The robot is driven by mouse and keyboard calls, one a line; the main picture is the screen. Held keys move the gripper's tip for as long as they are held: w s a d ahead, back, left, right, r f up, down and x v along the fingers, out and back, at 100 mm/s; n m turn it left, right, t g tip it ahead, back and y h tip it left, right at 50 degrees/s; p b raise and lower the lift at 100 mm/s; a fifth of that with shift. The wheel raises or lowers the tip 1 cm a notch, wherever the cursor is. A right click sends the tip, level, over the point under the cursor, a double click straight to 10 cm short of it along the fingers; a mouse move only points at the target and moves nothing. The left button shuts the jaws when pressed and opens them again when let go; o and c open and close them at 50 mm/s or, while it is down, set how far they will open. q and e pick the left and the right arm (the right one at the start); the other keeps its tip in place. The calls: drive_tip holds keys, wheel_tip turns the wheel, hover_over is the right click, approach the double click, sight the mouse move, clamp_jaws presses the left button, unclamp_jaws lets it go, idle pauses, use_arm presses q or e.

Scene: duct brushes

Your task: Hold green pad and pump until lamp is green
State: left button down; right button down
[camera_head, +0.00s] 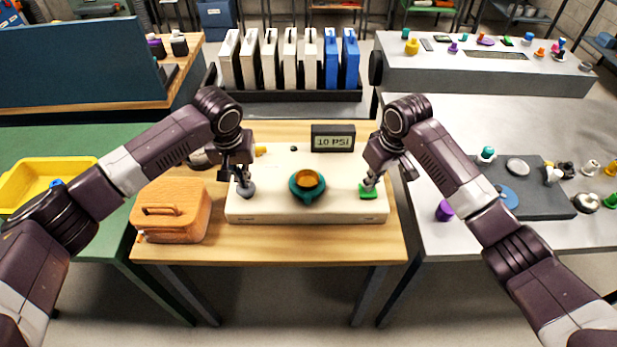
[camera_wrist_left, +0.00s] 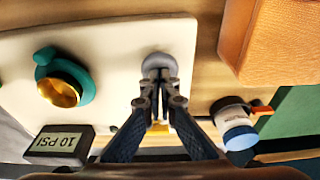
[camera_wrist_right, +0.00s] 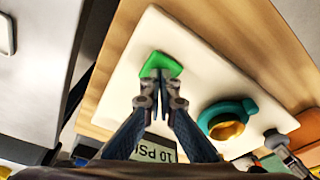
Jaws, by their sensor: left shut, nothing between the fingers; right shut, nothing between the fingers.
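A cream board lies on the wooden table (camera_head: 280,246). My left gripper (camera_head: 242,178) is shut and empty, pointing down with its tips at a round grey button (camera_wrist_left: 158,62) near the board's left end. My right gripper (camera_head: 371,182) is shut and empty, with its tips at the green pad (camera_head: 368,195) near the right end. In the right wrist view the tips overlap the pad (camera_wrist_right: 163,62) and seem to touch it. Between them sits an amber dome (camera_head: 307,179) in a teal ring (camera_head: 307,197); I see no green light in it. The display (camera_head: 333,138) reads 10 PSI.
An orange case (camera_head: 172,212) with a handle stands left of the board. A yellow tray (camera_head: 40,180) is on the green table at left. A metal table at right holds a dark mat (camera_head: 540,205) with small parts. White and blue panels stand in a rack behind.

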use_arm(q)
drive_tip(key=shift+f, duration=0.6)
drive_tip(key=shift+r, duration=1.2)
wheel_tip(320, 180, up, 7)
idle(0.5)
use_arm(e)
drive_tip(key=shift+r, duration=3.55)
